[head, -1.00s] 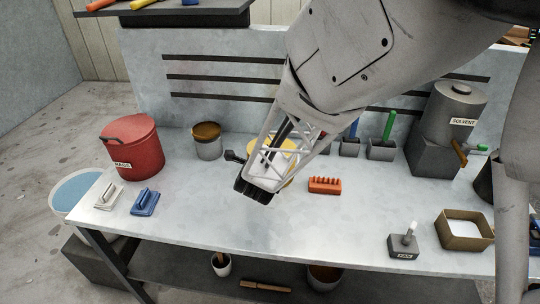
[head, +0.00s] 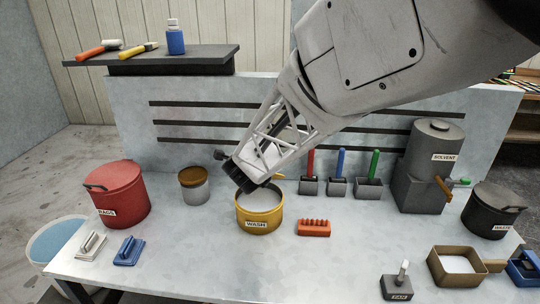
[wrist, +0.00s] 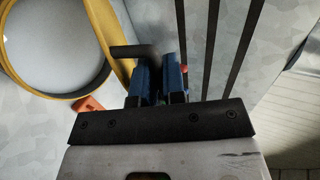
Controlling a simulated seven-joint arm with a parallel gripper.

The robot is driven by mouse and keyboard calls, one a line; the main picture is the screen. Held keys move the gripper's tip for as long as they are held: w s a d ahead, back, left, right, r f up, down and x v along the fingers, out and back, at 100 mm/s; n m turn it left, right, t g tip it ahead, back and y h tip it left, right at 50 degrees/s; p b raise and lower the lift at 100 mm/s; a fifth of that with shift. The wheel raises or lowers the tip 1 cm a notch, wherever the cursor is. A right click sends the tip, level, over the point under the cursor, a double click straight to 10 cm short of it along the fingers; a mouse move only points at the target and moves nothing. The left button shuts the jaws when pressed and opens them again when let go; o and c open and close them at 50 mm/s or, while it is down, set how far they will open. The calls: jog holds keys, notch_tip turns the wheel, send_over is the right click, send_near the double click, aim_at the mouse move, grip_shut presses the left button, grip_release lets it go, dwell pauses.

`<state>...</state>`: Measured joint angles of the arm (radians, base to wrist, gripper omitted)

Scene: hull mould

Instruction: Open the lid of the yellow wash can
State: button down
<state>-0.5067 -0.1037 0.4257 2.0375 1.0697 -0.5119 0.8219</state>
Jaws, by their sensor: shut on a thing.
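The yellow wash can (head: 258,222) stands on the bench with its WASH label facing forward. Its top is uncovered and a pale inside shows within the yellow rim; the round mouth also shows at the left of the wrist view (wrist: 97,78). The lid shows nearly edge-on as a yellow strip (wrist: 112,38), raised beside the mouth. In the head view my arm hides most of the lid. My gripper (wrist: 160,78), with blue fingers, is shut on the lid's dark handle (wrist: 133,50). In the head view its dark end (head: 245,177) is above the can's back left rim.
An orange rack (head: 313,228) is right of the can, and a brown-topped pot (head: 194,186) is left. A red rags bin (head: 120,197) stands farther left. Brushes in grey holders (head: 338,186) and the solvent tank (head: 425,175) are at the back right. The front middle of the bench is clear.

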jog(key=w+r, duration=0.1)
jog(key=w, duration=1.8)
jog(key=shift+r, duration=0.4)
jog(key=c, duration=1.5)
grip_release()
jog(key=shift+c, duration=0.2)
jog(key=shift+f, duration=0.1)
jog(key=shift+s, duration=0.15)
